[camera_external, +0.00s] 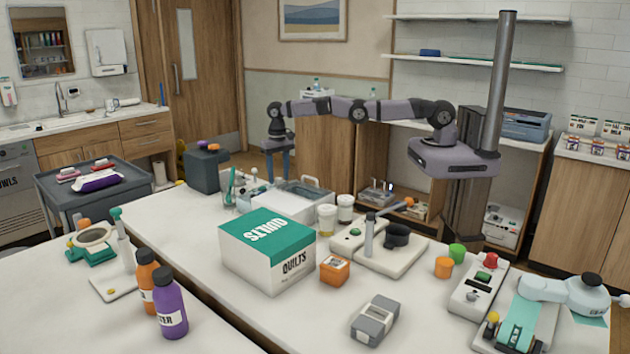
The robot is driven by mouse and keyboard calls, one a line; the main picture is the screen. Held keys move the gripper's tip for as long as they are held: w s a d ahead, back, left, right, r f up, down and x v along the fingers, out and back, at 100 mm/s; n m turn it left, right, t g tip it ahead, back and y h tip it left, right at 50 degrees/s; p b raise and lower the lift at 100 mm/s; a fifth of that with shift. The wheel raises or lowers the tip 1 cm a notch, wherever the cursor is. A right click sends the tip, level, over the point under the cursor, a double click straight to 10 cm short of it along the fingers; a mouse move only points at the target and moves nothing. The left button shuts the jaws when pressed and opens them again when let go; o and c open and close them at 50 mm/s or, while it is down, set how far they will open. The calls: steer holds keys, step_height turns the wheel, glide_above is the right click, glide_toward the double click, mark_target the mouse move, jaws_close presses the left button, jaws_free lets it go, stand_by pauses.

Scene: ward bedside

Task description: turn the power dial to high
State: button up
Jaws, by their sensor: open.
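My gripper (278,174) hangs pointing down beyond the far edge of the white table, at the end of my outstretched arm. Its two blue fingers are apart, with nothing seen between them. A white control box (462,312) stands on the table at the right, with a red knob (491,260), a green button (483,276) and a small grey dial (473,296). I cannot read any marks there, so I cannot tell which part is the power dial or its setting. My gripper is far to the left of this box and touches nothing there.
A white and green QUILTS box (284,268) stands mid-table. Orange and purple bottles (170,305) stand front left. A grey device (375,322) lies front centre, with bare table around it.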

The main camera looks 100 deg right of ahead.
mark_target(279, 179)
steer(key=shift+r, duration=0.1)
steer(key=shift+r, duration=0.5)
step_height(279, 179, up, 6)
steer(key=p, duration=0.4)
steer(key=shift+r, duration=0.1)
steer(key=s+a+r+n+b, duration=0.2)
steer(key=s+a+r+n, duration=0.15)
steer(key=s, duration=0.35)
steer(key=s+a+r+n+b, duration=0.1)
steer(key=s+a+r+n, duration=0.25)
steer(key=s, duration=0.25)
steer(key=s+a+f+n+b, duration=0.1)
steer(key=s+a+f+n, duration=0.1)
steer(key=s, duration=1)
steer(key=s+a+f+n+b, duration=0.1)
steer(key=s+a+f+n, duration=0.1)
steer(key=s, duration=1)
step_height(279, 179, down, 2)
steer(key=shift+s+a+n, duration=0.2)
steer(key=shift+a+n, duration=0.1)
steer(key=shift+n, duration=0.3)
